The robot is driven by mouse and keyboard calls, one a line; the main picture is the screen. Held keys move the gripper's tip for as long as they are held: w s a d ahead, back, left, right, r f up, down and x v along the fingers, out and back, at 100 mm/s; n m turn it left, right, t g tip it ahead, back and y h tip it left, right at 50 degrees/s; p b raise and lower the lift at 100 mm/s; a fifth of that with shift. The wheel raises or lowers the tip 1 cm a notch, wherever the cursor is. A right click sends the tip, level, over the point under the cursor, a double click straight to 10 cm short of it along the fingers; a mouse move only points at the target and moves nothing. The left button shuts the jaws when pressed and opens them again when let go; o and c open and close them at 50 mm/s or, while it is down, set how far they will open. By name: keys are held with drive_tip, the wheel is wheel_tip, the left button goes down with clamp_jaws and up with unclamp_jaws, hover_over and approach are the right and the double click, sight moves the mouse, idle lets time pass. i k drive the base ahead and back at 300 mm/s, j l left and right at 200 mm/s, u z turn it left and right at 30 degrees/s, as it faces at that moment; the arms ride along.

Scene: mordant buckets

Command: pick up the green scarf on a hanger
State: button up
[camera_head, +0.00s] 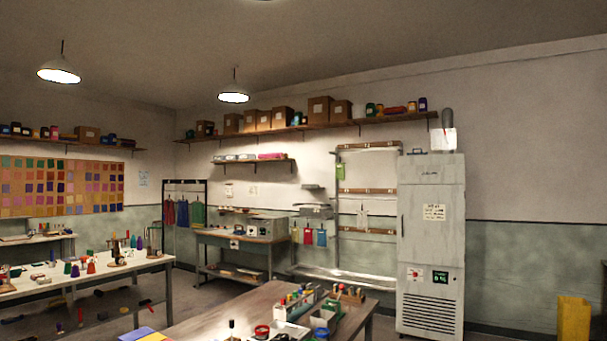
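A green cloth (198,214) hangs at the right end of a dark garment rack (206,187) by the back corner, beside blue and red cloths. A smaller light-green piece (340,172) hangs high on the left side of a pale metal frame. Hangers are too small to make out, so I cannot tell which green piece is the scarf. My gripper is not in view.
A wooden table (215,312) with bottles and trays stands in front. A white worktable (95,273) with cones stands left. A bench (243,238) and a tall grey cabinet (431,240) line the back wall. A yellow bin (573,319) stands far right.

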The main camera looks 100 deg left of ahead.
sight(340, 167)
drive_tip(key=u, duration=3.25)
